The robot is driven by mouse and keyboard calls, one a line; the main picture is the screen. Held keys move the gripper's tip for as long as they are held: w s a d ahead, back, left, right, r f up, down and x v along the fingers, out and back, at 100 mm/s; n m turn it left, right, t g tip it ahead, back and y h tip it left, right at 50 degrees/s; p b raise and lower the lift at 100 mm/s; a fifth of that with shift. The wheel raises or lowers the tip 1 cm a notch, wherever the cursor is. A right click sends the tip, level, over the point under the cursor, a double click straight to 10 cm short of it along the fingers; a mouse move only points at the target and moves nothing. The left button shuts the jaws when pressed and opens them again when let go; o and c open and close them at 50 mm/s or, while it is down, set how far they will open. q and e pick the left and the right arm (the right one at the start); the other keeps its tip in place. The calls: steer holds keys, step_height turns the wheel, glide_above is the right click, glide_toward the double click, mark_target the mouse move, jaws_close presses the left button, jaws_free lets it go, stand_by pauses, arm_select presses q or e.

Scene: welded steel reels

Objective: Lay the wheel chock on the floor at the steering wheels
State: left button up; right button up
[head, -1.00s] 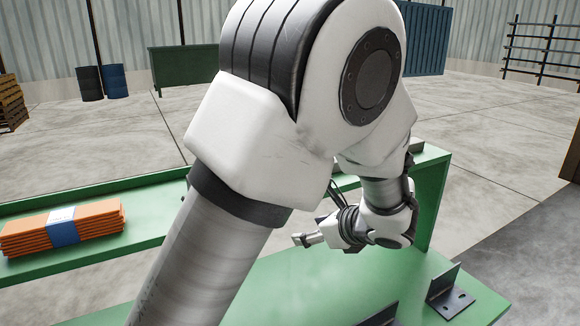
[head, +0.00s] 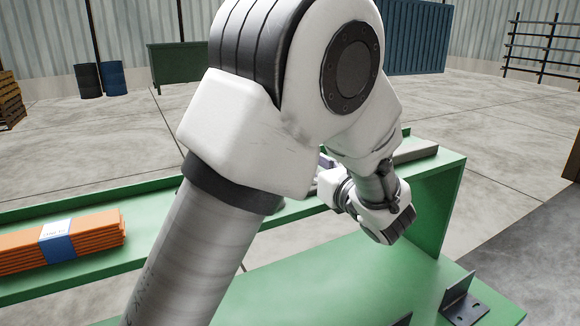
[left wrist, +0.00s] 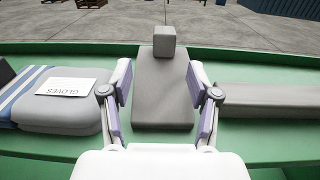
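A grey block with a smaller grey cube at its far end, which looks like the wheel chock (left wrist: 163,95), lies on a green shelf in the left wrist view. My left gripper (left wrist: 160,85) is open, with one finger on each side of the grey block; I cannot tell whether the fingers touch it. In the head view my left gripper (head: 325,163) is mostly hidden behind my own arm, and the chock cannot be made out. My right gripper and the steering wheels are not in view.
A grey pack labelled gloves (left wrist: 65,98) lies left of the chock, and a grey bar (left wrist: 265,100) lies close on its right. The green shelf (head: 270,245) also bears orange bundled pieces (head: 60,240). A dark angle bracket (head: 465,303) stands on the nearer green surface.

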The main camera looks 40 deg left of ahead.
arm_select(q)
steer(key=shift+w+a+r, duration=0.15)
steer(key=shift+a, duration=0.4)
steer(key=shift+a+r+p, duration=0.1)
steer(key=shift+a+p, duration=0.15)
steer(key=shift+p, duration=0.2)
steer(key=shift+w+a+r+p, duration=0.25)
steer(key=shift+a+p, duration=0.2)
steer(key=shift+p, duration=0.05)
steer(key=shift+w+a+r+p, duration=0.25)
steer(key=shift+a+p, duration=0.2)
steer(key=shift+p, duration=0.05)
steer(key=x, duration=0.1)
steer(key=p+x, duration=0.1)
steer(key=x, duration=0.1)
steer(key=shift+w+a+f, duration=0.1)
steer(key=shift+f, duration=0.25)
steer(key=shift+a+f, duration=0.15)
steer(key=shift+a, duration=0.1)
steer(key=shift+d, duration=0.2)
steer(key=shift+c, duration=0.7)
steer(key=shift+d, duration=0.15)
steer(key=c, duration=0.5)
steer(key=shift+d, duration=0.1)
jaws_close()
